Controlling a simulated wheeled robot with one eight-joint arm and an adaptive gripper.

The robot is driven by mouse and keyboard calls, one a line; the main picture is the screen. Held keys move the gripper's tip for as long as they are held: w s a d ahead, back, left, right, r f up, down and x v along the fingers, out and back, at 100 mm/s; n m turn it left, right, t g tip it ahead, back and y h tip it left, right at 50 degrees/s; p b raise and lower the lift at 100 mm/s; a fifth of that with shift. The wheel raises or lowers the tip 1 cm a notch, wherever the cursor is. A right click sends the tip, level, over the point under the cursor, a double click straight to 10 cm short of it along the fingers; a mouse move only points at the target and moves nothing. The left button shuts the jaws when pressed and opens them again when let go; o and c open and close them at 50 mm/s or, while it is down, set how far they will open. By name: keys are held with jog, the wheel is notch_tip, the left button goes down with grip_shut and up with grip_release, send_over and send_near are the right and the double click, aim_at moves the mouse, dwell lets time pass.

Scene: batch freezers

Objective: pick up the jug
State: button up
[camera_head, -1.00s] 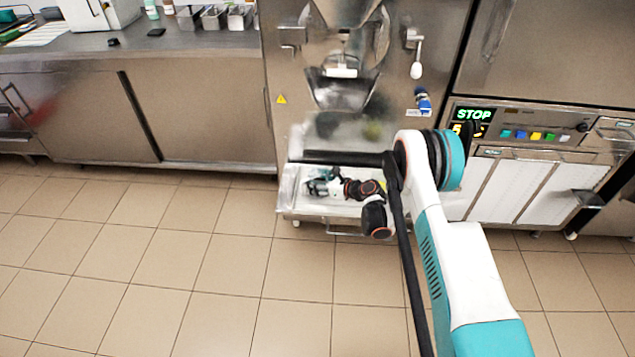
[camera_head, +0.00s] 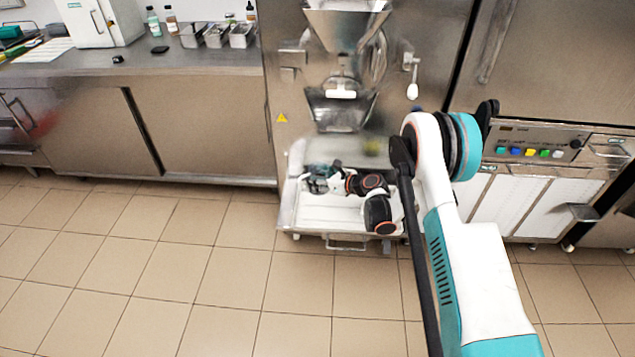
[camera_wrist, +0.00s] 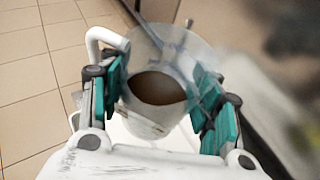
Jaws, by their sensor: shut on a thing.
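The jug (camera_wrist: 162,56) is a translucent vessel with a white handle (camera_wrist: 103,38) on its left side, seen from above in the wrist view. Brown contents show inside it, and a pale marked patch is on its near wall. My gripper (camera_wrist: 160,95) has its teal-padded fingers on either side of the jug and is shut on it. In the head view my gripper (camera_head: 320,178) is over the tray of the steel machine. The jug cannot be made out clearly there.
The batch freezer (camera_head: 345,70) stands right in front, with its chute above a pale tray (camera_head: 330,216). A lever handle (camera_head: 411,75) hangs at its right. A steel counter (camera_head: 150,62) with metal pans (camera_head: 215,36) is at left. The tiled floor in front is clear.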

notch_tip(320, 180, up, 9)
jog(key=p, duration=0.2)
jog(key=shift+p, duration=0.3)
jog(key=shift+r, duration=0.15)
dwell(0.4)
dwell(0.5)
